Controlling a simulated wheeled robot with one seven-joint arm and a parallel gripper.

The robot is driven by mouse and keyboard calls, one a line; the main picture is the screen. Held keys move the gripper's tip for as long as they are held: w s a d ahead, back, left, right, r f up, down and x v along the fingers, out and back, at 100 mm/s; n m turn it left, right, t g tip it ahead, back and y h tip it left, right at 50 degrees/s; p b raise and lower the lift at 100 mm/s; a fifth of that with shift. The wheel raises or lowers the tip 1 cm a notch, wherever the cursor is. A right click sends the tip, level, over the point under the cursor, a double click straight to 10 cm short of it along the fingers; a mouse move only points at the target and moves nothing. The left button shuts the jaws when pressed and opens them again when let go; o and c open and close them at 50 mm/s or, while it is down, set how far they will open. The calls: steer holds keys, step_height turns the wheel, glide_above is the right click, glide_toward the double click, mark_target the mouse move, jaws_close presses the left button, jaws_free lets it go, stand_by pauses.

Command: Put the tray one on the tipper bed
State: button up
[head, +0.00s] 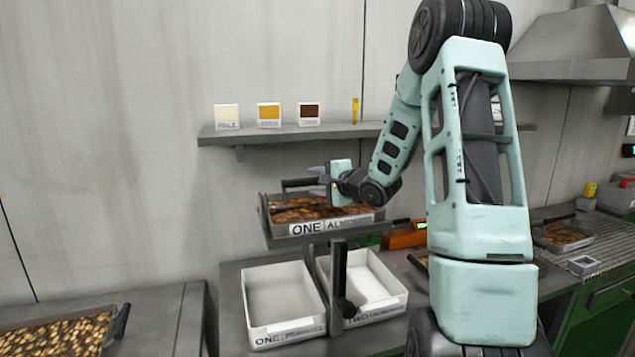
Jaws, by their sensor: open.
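Tray one (268,217), a dark metal tray with a white label reading "ONE" and brown contents, is at the centre of the head view. It appears to rest on the dark tipper bed (280,242), raised above two white bins; the exact contact is hard to see. My gripper (318,178) is open at the tray's back, beside a dark handle (297,183). My arm's wrist hides part of the tray's right side, and I cannot tell whether the fingers touch the handle.
White bins marked ONE (284,292) and TWO (368,280) stand below, with a dark upright lever (341,283) between them. Another tray of brown pieces (55,335) lies at lower left. A shelf (255,132) with sample cards runs behind. Another tray (563,236) sits at right.

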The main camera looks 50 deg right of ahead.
steer(key=shift+r, duration=0.15)
steer(key=s+a+r+b, duration=0.1)
steer(key=s+r+b, duration=0.1)
steer(key=s, duration=0.9)
steer(key=shift+s, duration=0.4)
steer(key=shift+a, duration=0.1)
